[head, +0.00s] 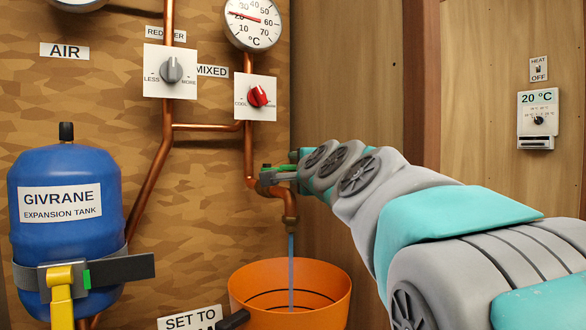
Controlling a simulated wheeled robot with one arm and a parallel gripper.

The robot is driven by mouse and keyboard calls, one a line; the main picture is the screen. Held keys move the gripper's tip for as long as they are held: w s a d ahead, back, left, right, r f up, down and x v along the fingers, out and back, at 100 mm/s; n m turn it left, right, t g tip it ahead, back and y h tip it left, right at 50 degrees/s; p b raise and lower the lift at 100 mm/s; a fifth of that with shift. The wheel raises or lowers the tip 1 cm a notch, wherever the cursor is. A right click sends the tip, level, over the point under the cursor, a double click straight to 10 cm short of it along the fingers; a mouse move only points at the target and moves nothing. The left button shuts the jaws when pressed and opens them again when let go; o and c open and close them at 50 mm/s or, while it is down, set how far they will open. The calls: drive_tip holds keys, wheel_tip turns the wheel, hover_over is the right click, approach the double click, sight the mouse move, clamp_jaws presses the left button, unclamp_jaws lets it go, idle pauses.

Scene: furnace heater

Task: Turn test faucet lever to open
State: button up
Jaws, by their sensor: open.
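The test faucet (290,207) is at the lower end of the copper pipe on the tan wall. A thin blue stream of water (291,260) runs from its spout into the orange bucket (245,300) below. My gripper (268,177) is at the bend of the pipe just above the spout, reaching in from the right. It is open, with its fingers pointing left. A small green part (284,167) shows at the fingers; it may be the faucet lever. My gripper and wrist hide much of this spot, so I cannot tell whether they touch it.
A red mixed knob (258,97) and a grey reducer knob (171,70) are above. A thermostat (538,118) hangs on the right wall.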

drive_tip(key=s+d, duration=0.1)
drive_tip(key=s, duration=0.6)
drive_tip(key=shift+s+d+b, duration=0.25)
drive_tip(key=shift+s+b, duration=0.05)
drive_tip(key=shift+s, duration=0.05)
